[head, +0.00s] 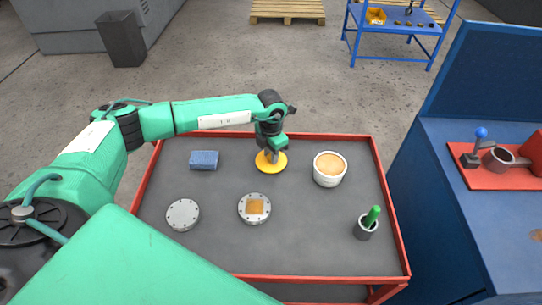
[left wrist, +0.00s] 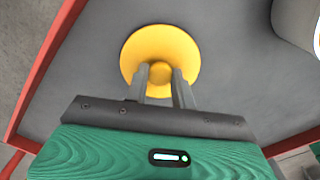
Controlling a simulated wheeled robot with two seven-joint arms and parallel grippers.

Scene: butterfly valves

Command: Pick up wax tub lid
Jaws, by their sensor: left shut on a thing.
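The wax tub lid (head: 264,163) is a round yellow disc at the back middle of the grey table top. My left gripper (head: 273,155) is right over it, pointing down, with its fingers shut on the lid's centre knob. In the left wrist view the lid (left wrist: 148,48) shows its round knob between the two fingertips (left wrist: 160,75). I cannot tell whether the lid touches the table. The open wax tub (head: 330,171), white with tan wax inside, stands to the right of the lid. My right gripper is not in view.
A blue bench (head: 450,200) stands right.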

